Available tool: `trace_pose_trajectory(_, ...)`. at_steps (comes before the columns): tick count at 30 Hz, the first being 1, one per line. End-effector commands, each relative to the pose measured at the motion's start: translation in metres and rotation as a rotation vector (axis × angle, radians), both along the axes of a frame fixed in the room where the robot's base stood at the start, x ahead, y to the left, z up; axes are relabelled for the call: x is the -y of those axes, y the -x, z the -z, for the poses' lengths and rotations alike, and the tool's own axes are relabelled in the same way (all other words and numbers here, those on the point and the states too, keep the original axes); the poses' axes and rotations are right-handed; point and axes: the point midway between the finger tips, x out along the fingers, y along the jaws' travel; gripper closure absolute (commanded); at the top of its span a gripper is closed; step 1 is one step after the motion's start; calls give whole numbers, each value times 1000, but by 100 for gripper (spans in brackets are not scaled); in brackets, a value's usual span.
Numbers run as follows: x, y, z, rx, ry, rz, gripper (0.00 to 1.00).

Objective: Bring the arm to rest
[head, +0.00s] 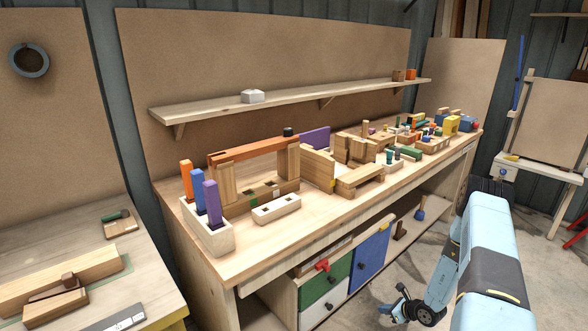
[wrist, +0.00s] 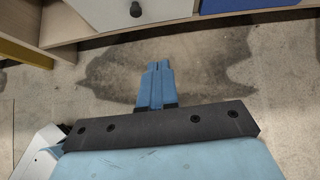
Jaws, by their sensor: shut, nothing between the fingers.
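My gripper (wrist: 159,68) shows in the wrist view with its two blue fingers together and nothing between them. It hangs over bare concrete floor, apart from the workbench front. In the head view my light blue arm is at the lower right, bent down beside the bench, with its far end low near the floor.
The long workbench (head: 245,262) carries wooden blocks and coloured pieces. A second table (head: 150,285) stands at left. Floor around my gripper is clear.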

Motion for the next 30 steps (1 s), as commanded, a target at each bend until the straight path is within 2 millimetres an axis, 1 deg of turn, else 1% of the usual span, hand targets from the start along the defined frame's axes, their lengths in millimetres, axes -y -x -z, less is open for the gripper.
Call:
trace_pose_trajectory(1,-1,-4,-8,11,5,-16,100)
trace_pose_trajectory(8,-5,-18,-43,53,23,-87,100)
trace_pose_trajectory(11,-7,-25,-62,76,34,-126,100)
trace_pose_trajectory(14,-11,-32,-86,103,47,-174,100)
trace_pose_trajectory(17,-18,-41,-118,140,66,-240,100)
trace_pose_trajectory(21,-30,-50,-171,197,102,-352,100)
trace_pose_trajectory(26,-46,-54,-229,258,148,-483,100)
trace_pose_trajectory(27,-51,-54,-243,273,159,-514,100)
trace_pose_trajectory(29,-57,-53,-264,294,178,-562,100)
trace_pose_trajectory(30,-61,-52,-278,308,191,-594,100)
